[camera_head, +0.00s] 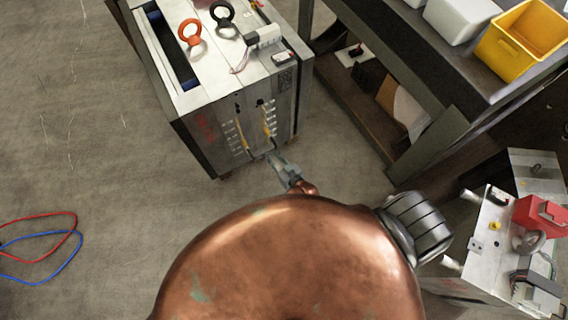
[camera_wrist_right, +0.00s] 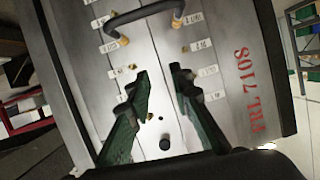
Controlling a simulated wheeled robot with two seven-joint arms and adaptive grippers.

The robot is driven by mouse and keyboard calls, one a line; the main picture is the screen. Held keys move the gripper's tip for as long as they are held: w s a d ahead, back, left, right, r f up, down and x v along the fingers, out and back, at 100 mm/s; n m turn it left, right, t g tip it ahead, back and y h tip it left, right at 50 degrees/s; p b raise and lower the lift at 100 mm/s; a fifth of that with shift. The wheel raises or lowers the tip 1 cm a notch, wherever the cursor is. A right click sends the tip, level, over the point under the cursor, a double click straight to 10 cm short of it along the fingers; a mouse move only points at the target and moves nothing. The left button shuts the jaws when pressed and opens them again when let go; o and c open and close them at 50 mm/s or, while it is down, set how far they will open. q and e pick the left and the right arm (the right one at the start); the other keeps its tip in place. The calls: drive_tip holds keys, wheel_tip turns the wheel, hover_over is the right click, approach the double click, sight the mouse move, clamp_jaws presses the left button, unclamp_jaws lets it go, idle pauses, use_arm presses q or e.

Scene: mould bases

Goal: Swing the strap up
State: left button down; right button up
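The mould base (camera_head: 205,145) is a grey steel block standing on the floor, its lettered side face turned toward me. Two yellow-and-dark bent pieces, a left one (camera_head: 240,135) and a right one (camera_head: 267,122), run down that face between rows of labels. I cannot tell which part is the strap. My right gripper (camera_head: 277,160) is at the low edge of this face. In the right wrist view my right gripper (camera_wrist_right: 160,72) has its two green fingers apart, with nothing seen between them. A dark hose (camera_wrist_right: 145,14) with brass ends lies beyond the fingertips. My left gripper is out of view.
An orange lifting eye (camera_head: 190,32) and a black one (camera_head: 222,14) are on top of the block. A bench with a yellow bin (camera_head: 520,45) stands at right. Red and blue hoses (camera_head: 40,240) lie at left on open floor. Another mould part (camera_head: 495,235) is at lower right.

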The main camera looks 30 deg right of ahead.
drive_tip(key=s+d+f+g, duration=0.1)
drive_tip(key=s+f+g, duration=0.1)
drive_tip(key=s+f, duration=0.6)
drive_tip(key=shift+d+f+g, duration=0.25)
drive_tip(key=shift+f+g, duration=0.15)
drive_tip(key=shift+f, duration=0.5)
drive_tip(key=s+d+f+g, duration=0.2)
drive_tip(key=s+f+g, duration=0.1)
drive_tip(key=s+f, duration=0.55)
drive_tip(key=s+d+f+g, duration=0.25)
drive_tip(key=s+f, duration=0.25)
drive_tip(key=s, duration=0.6)
drive_tip(key=s+d+f+g, duration=0.1)
drive_tip(key=s+d+f, duration=0.1)
drive_tip(key=s, duration=0.6)
drive_tip(key=s+d+f+g+h, duration=0.1)
drive_tip(key=s+d+g, duration=0.1)
drive_tip(key=s, duration=0.7)
drive_tip(key=s+d+f+g+h, duration=0.1)
drive_tip(key=s+d+f+g, duration=0.1)
drive_tip(key=s, duration=0.6)
drive_tip(key=shift+s+d+f+n+p, duration=0.35)
drive_tip(key=shift+d+n+p, duration=0.05)
drive_tip(key=shift+p, duration=0.05)
